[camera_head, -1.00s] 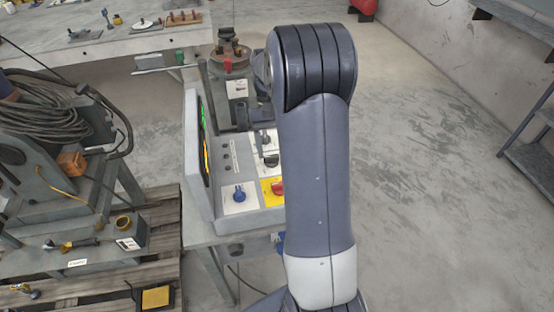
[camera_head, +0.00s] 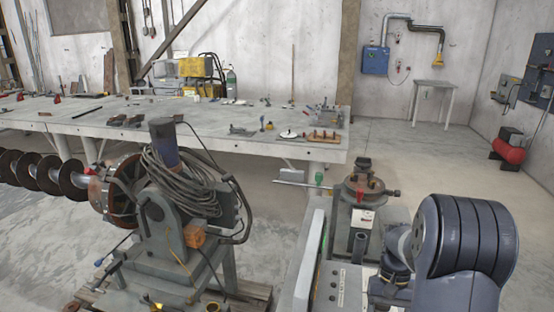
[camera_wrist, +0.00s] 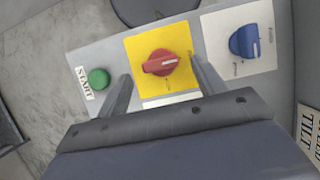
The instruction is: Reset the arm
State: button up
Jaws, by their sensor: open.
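My arm (camera_head: 465,245) stands at the lower right in the head view, with its gripper hidden from that camera. In the wrist view my gripper (camera_wrist: 160,80) is open and empty, its two fingers pointing at the control panel (camera_wrist: 110,55). A red rotary switch (camera_wrist: 160,62) on a yellow plate shows between and beyond the fingertips. A green START button (camera_wrist: 98,78) is left of the left finger. A blue knob (camera_wrist: 245,42) on a white plate is to the right. Whether the fingers touch the panel cannot be told.
The auger positioner (camera_head: 170,215) with coiled cable and the auger (camera_head: 45,175) fill the left. A long workbench (camera_head: 250,135) with tools stands behind. A round vise-like fixture (camera_head: 365,190) stands beside my arm. Open floor (camera_head: 420,150) lies at the back right.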

jog(key=x, duration=0.3)
jog(key=shift+m, duration=0.3)
jog(key=shift+r, duration=0.15)
